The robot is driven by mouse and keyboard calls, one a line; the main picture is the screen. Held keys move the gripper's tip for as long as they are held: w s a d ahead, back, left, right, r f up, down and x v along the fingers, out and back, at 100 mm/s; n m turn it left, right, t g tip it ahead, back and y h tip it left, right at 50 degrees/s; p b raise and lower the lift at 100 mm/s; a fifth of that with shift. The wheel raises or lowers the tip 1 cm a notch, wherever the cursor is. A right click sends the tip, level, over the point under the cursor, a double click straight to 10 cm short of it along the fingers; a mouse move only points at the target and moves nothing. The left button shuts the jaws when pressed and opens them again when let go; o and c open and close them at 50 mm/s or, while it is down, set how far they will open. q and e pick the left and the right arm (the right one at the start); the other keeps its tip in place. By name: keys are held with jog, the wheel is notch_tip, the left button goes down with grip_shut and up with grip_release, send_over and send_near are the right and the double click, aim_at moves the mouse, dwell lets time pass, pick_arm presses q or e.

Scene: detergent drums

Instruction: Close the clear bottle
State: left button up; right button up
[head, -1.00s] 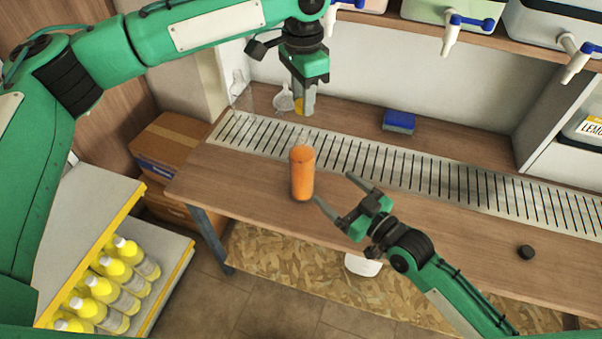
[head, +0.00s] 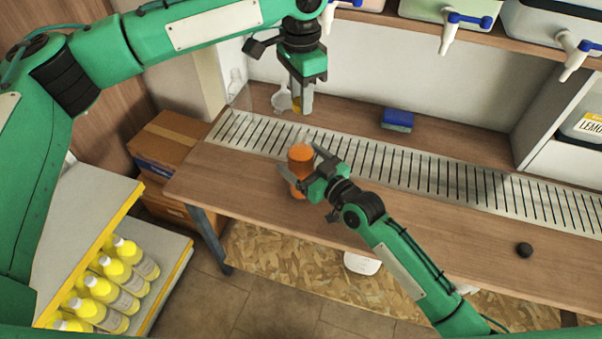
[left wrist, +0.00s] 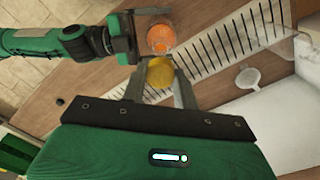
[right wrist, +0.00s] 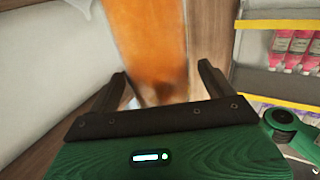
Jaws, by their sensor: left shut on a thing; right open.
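The clear bottle (head: 299,155) stands upright on the wooden counter, filled with orange liquid, in front of the slotted drain strip. My left gripper (head: 303,108) is above and behind it, pointing down, shut on a yellow cap (left wrist: 159,73). The cap is mostly hidden by the fingers in the head view. In the left wrist view the bottle's open top (left wrist: 161,36) shows beyond the cap, apart from it. My right gripper (head: 301,164) is open at the bottle, one finger on each side. In the right wrist view the bottle (right wrist: 148,40) fills the space ahead between the fingers.
A white funnel (head: 283,99) and a small clear vessel (head: 236,82) stand at the back left. A blue sponge (head: 398,121) lies behind the drain strip (head: 440,178). A black cap (head: 525,250) lies at the right. Dispensers with taps (head: 453,34) hang over the back.

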jog(key=c, duration=1.5)
pick_arm(q)
jog(key=shift+f, duration=2.45)
jog(key=shift+f, duration=0.9)
jog(key=shift+f, duration=0.6)
